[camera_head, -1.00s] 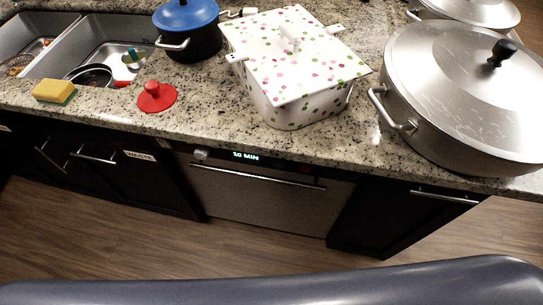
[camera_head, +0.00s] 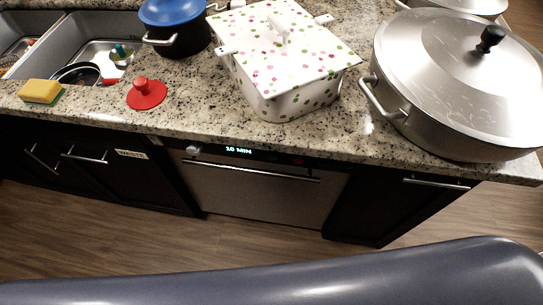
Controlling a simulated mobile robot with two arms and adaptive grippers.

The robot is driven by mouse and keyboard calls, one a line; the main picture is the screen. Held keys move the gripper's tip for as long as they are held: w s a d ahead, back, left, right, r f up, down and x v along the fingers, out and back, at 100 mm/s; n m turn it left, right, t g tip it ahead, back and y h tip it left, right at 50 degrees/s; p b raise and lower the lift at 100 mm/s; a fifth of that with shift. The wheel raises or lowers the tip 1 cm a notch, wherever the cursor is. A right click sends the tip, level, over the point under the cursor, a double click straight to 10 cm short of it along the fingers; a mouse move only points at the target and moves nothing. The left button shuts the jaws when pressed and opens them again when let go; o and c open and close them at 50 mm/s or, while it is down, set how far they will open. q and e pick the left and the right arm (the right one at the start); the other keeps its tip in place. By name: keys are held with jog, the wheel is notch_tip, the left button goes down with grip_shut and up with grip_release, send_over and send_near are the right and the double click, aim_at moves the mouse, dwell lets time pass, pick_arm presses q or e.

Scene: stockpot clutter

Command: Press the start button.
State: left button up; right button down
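Below the counter is a dishwasher (camera_head: 250,190) with a metal front and a long handle, its door shut. Its dark control strip has a lit display (camera_head: 239,150) reading "10 MIN". A silver knob (camera_head: 193,149) sits left of the display. A small reddish button-like spot (camera_head: 298,161) shows faintly at the right of the strip; I cannot tell if it is the start button. Neither of my grippers is in view.
The granite counter (camera_head: 200,115) overhangs the strip. On it stand a large steel pot (camera_head: 440,110), a dotted white pot (camera_head: 290,100), a blue-lidded pot (camera_head: 180,40), a red lid (camera_head: 146,95) and a yellow sponge (camera_head: 40,91). The wood floor (camera_head: 110,235) in front is clear.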

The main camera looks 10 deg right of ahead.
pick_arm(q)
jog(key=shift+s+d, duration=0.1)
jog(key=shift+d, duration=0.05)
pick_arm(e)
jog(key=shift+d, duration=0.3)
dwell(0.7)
